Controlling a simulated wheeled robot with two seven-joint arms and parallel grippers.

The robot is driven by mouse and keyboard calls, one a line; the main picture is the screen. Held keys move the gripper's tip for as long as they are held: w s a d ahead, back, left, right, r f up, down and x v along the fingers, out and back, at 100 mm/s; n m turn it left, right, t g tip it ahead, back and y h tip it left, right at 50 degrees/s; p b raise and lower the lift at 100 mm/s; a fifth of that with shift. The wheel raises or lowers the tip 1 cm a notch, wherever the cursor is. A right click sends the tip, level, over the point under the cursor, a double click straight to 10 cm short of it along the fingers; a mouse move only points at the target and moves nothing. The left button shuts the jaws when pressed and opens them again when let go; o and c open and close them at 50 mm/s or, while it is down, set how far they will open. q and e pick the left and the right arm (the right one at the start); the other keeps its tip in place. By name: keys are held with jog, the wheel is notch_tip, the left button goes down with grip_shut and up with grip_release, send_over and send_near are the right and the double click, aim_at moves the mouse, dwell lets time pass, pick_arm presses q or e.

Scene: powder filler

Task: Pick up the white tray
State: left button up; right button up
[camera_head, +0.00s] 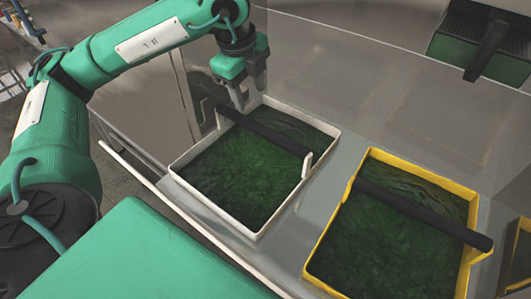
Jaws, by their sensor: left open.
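The white tray (219,212) stands on the grey metal surface in the middle of the view, filled with dark green material. A black bar handle (265,133) spans it between two white uprights. My left gripper (250,100) points down over the tray's far left corner, close to the left end of the handle. Its jaws are open, and nothing shows held between them. I cannot tell whether the fingers touch the handle or the rim. My right gripper is not in view.
A yellow tray (325,238) with dark green contents and a black bar stands to the right, a narrow gap from the white tray. Grey metal walls (345,75) rise behind. Another green-filled container (470,58) with a dark handle is at the top right.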

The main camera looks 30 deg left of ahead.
aim_at(259, 125)
pick_arm(q)
jog(key=f, duration=0.3)
jog(key=w+f, duration=0.1)
jog(key=f, duration=0.2)
jog(key=w+f+p, duration=0.1)
jog(key=f, duration=0.2)
jog(key=shift+d, duration=0.1)
jog(key=shift+w+f+p, duration=0.1)
jog(key=shift+f+p, duration=0.3)
jog(key=shift+f, duration=0.1)
jog(key=f, duration=0.1)
jog(key=w+f+p, duration=0.1)
jog(key=f, duration=0.1)
jog(key=shift+f, duration=0.2)
jog(key=shift+w+f, duration=0.1)
jog(key=shift+f, duration=0.2)
grip_shut()
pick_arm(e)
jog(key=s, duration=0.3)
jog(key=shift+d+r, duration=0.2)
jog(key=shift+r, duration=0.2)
pick_arm(q)
jog(key=shift+r, duration=0.15)
